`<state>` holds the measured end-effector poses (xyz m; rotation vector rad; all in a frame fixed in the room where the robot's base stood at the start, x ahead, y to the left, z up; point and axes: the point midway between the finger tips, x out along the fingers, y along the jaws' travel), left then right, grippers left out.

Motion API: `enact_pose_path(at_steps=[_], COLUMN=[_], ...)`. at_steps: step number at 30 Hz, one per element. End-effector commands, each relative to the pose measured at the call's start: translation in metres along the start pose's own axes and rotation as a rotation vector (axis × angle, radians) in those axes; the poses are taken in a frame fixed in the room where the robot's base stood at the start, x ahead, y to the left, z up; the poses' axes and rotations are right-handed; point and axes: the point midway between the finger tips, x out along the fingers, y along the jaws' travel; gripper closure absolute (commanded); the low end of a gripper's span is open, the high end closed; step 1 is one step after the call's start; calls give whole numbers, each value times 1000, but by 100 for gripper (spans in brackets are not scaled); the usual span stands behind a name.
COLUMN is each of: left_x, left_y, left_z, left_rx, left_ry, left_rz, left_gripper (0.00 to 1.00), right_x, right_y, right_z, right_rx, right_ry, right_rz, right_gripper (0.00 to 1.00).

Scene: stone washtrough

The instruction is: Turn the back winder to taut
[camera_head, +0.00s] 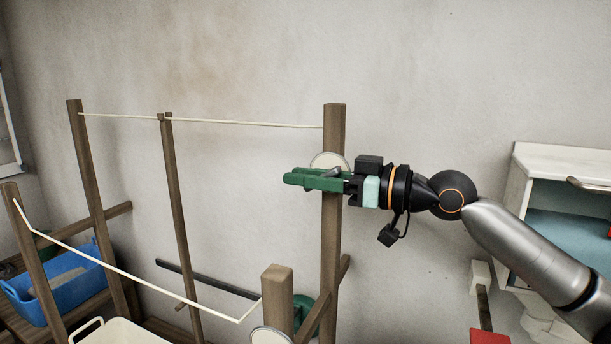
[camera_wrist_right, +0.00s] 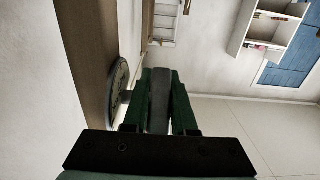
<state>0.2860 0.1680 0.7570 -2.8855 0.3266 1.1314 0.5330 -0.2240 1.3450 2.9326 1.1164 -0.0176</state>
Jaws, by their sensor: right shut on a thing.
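The back winder (camera_head: 329,160) is a pale round disc on the tall back right post (camera_head: 333,125). In the right wrist view its disc (camera_wrist_right: 117,88) stands edge-on against the brown post. My right gripper (camera_head: 291,181) has green fingers and reaches across the post just below the disc. In the right wrist view, my right gripper (camera_wrist_right: 162,74) is shut on the winder's grey handle (camera_wrist_right: 159,100). The back line (camera_head: 235,124) runs between the back posts, nearly straight with a slight slope. The left gripper is out of view.
A front line (camera_head: 110,266) hangs slack to the short front post (camera_head: 278,285), which bears another pale disc (camera_head: 271,336). A blue tub (camera_head: 65,288) and a cream basket (camera_head: 115,335) are at lower left. A white cabinet (camera_head: 560,165) stands at right.

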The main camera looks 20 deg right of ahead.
Motion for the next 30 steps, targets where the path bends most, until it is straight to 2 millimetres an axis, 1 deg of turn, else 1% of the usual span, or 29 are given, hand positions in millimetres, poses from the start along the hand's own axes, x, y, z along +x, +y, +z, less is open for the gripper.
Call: enact_pose_path(at_steps=[5,10,21,30], left_x=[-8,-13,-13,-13], left_y=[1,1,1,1], left_z=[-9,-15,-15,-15], left_rx=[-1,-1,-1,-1], left_ry=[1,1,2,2], left_rz=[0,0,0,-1], left_gripper=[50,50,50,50], right_x=[0,0,-2,-4], right_y=[0,0,0,0], right_z=[-3,1,9,13], right_rx=[-2,-3,-2,-2], right_ry=[-61,-170,-437,-572], right_rz=[1,-1,0,0], right_gripper=[100,100,100,100])
